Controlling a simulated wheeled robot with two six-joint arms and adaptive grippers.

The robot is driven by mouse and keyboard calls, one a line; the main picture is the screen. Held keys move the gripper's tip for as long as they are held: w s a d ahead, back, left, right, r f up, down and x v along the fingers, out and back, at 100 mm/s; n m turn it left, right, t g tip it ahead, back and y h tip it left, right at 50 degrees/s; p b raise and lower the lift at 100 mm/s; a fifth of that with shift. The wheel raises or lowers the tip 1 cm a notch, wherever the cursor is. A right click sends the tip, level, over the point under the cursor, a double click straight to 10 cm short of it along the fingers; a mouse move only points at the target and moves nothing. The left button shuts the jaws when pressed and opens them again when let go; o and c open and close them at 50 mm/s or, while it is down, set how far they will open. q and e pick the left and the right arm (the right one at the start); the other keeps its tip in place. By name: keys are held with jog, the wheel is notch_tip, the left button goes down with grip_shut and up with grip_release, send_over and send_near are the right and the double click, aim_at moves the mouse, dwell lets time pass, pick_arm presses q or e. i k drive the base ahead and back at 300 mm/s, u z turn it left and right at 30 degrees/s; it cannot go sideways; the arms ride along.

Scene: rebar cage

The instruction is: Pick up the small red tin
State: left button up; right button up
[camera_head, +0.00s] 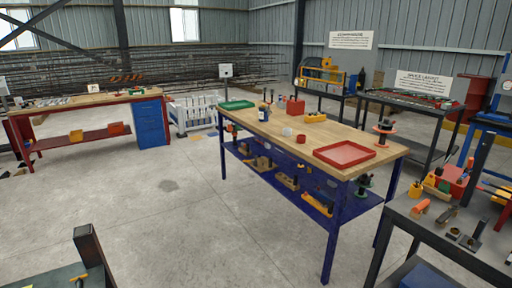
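A small red tin (301,138) stands on the wooden top of the blue-legged workbench (322,130) in the middle of the head view. It is near the bench's left long edge, just in front of a small pale cup-like item (287,131). It appears upright and nothing covers it. Neither of my grippers shows in the view.
A red tray (344,154) lies on the bench's near end, with a green tray (237,105) at its far end. A red box (295,105) stands farther back. A grey table (440,225) with tools is at right. Open concrete floor (180,210) lies left of the bench.

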aim_at(301, 139)
jog(key=z, duration=0.25)
jog(key=i, duration=1.95)
jog(key=z, duration=0.9)
jog(key=i, duration=1.15)
jog(key=z, duration=0.35)
